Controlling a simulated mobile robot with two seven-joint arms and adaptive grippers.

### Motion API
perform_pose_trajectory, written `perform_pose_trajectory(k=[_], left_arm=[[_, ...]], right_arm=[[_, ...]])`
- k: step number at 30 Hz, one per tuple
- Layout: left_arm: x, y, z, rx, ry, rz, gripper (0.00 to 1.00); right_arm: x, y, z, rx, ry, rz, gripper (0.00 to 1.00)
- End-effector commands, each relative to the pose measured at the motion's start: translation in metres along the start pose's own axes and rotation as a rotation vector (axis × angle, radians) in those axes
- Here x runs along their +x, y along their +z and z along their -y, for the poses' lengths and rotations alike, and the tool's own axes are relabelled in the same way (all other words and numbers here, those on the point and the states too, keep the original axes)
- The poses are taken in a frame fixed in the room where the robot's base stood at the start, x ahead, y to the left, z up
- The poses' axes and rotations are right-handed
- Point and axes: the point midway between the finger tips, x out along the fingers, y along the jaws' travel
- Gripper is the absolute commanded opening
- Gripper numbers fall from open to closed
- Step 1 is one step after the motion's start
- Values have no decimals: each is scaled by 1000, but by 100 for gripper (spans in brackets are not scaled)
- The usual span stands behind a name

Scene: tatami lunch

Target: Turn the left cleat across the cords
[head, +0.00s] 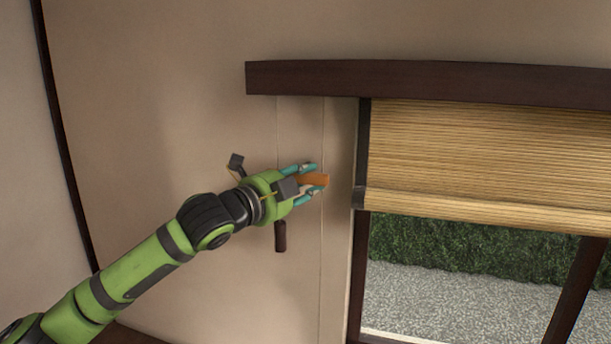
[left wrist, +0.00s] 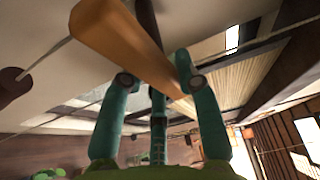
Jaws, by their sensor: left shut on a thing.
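The left cleat, an orange-brown wooden bar (head: 316,180), is on the wall left of the window and looks about level in the head view. It fills the upper middle of the left wrist view (left wrist: 118,38) and runs slantwise there. My left gripper (head: 314,179) is shut on it, with teal fingers above and below; it also shows in the left wrist view (left wrist: 156,85). Two thin pale cords hang down the wall, a left one (head: 278,130) and a right one (head: 322,260). The gripper and cleat hide where the cords pass. My right gripper is not in view.
A dark pull (head: 280,236) hangs just below my left gripper. A rolled bamboo blind (head: 480,160) covers the window's top, under a dark beam (head: 420,83). The dark window post (head: 360,250) stands right of the cleat. The wall at left is bare.

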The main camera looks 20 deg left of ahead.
Motion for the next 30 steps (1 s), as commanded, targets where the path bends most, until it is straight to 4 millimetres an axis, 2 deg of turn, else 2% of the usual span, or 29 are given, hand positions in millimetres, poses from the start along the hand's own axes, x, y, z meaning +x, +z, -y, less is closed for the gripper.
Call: perform_pose_trajectory(k=[15,16,18,30], left_arm=[[0,0,-1,21,8,0,0],[0,0,-1,21,8,0,36],[0,0,-1,21,8,0,57],[-5,1,0,18,7,1,57]], right_arm=[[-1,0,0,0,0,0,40],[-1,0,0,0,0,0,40],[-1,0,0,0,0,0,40],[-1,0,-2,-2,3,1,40]])
